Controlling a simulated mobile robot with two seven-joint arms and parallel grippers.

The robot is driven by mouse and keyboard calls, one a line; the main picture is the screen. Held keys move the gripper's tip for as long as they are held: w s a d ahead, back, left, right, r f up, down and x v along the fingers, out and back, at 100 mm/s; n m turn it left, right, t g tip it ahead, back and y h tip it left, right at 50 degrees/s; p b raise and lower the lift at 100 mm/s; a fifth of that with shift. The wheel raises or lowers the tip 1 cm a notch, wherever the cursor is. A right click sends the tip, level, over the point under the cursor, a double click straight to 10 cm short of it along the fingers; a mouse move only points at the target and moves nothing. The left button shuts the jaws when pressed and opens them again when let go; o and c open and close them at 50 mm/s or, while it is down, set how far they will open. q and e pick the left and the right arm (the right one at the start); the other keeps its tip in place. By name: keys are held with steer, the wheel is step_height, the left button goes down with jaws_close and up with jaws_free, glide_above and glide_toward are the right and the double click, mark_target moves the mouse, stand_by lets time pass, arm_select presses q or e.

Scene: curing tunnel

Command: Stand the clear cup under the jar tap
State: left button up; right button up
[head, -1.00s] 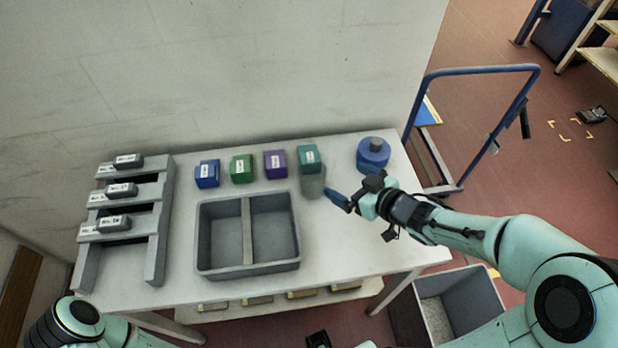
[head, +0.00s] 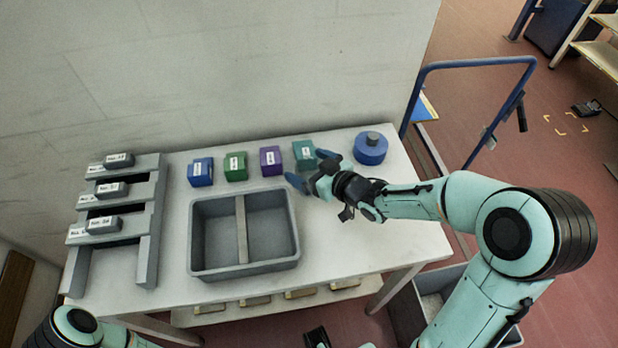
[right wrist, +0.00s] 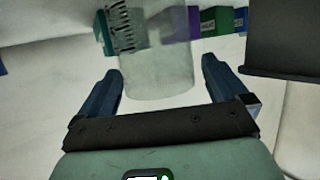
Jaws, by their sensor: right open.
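The clear cup (right wrist: 158,70) stands straight ahead of my right gripper in the right wrist view, between the lines of its two open fingers. My right gripper (head: 311,169) is open and empty, low over the table in front of the teal box; it also shows in the right wrist view (right wrist: 160,86). In the head view the gripper covers most of the cup. A round blue vessel with a knob on top (head: 370,149) stands at the table's back right; I cannot make out a tap on it. My left gripper is out of view.
Blue (head: 201,172), green (head: 236,166), purple (head: 271,160) and teal (head: 304,151) boxes line the table's back. A grey two-part tray (head: 246,273) sits in front of them. A grey rack (head: 148,240) stands at left. The front right tabletop (head: 350,245) is clear.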

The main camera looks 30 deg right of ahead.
steer(key=shift+x, duration=1.05)
steer(key=c, duration=1.1)
steer(key=shift+r, duration=0.1)
